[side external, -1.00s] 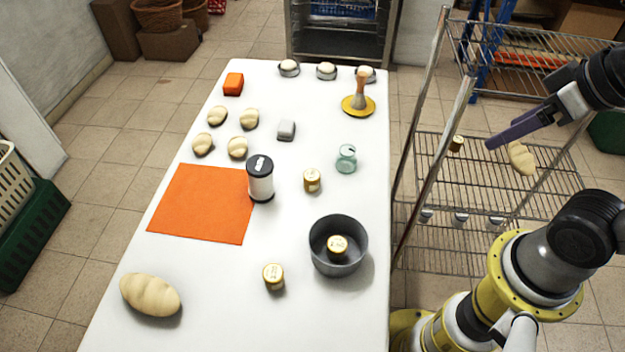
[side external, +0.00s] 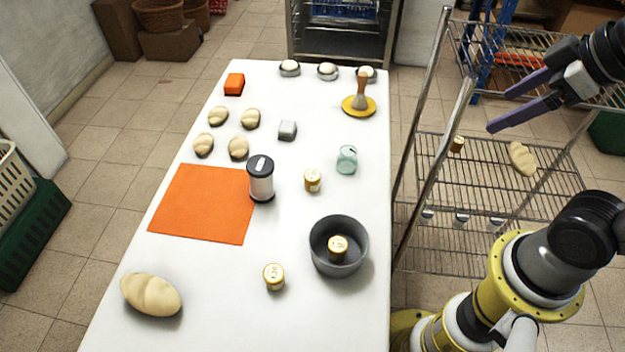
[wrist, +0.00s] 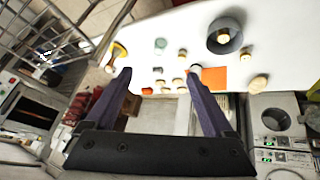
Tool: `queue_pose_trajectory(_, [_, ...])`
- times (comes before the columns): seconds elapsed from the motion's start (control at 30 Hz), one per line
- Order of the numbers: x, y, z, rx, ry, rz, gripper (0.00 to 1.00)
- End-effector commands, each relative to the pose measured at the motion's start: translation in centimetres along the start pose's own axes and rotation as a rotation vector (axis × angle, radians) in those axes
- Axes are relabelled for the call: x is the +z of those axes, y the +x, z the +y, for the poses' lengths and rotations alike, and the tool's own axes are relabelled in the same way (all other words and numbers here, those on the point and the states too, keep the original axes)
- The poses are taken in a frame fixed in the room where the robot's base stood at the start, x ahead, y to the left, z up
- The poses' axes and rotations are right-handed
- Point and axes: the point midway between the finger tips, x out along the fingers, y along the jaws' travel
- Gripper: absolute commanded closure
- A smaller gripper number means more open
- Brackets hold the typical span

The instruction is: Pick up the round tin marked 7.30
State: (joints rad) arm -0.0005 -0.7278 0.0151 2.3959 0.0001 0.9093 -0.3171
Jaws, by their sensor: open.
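Several small round tins with gold lids are in the side view, and their markings are too small to read. One tin (side external: 313,181) stands mid-table, and another tin (side external: 274,277) stands near the front. A third tin (side external: 338,246) sits inside the dark grey pot (side external: 323,265). A further tin (side external: 457,144) is on the wire rack. I cannot tell which is marked 7.30. My gripper (side external: 499,111) is open and empty, up by the rack, right of the table and apart from every tin. Its purple fingers also show in the wrist view (wrist: 160,72).
A black-and-white canister (side external: 261,180) stands at the edge of an orange mat (side external: 195,210). A glass jar (side external: 347,160) and a yellow dish (side external: 352,108) with a wooden-handled tool are nearby. Bread rolls lie around. The wire rack (side external: 500,180) stands right of the white table (side external: 220,305).

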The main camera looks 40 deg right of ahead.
Motion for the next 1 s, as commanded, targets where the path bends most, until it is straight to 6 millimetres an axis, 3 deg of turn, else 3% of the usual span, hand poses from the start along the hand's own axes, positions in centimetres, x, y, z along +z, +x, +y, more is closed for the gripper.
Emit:
queue_pose_trajectory(0.23, [-7.8,0.8,1.6,-0.03,-0.342,-0.019,0.13])
queue_pose_trajectory(0.43, [-14.5,5.1,1.8,-0.094,-0.623,-0.067,0.13])
queue_pose_trajectory(0.57, [-18.3,9.7,1.1,-0.152,-0.794,-0.105,0.13])
queue_pose_trajectory(0.7, [-21.1,15.6,-0.5,-0.222,-0.948,-0.149,0.13])
queue_pose_trajectory(0.87, [-22.2,23.3,-3.4,-0.312,-1.074,-0.212,0.13])
queue_pose_trajectory(1.0, [-21.2,29.1,-6.1,-0.381,-1.115,-0.276,0.13])
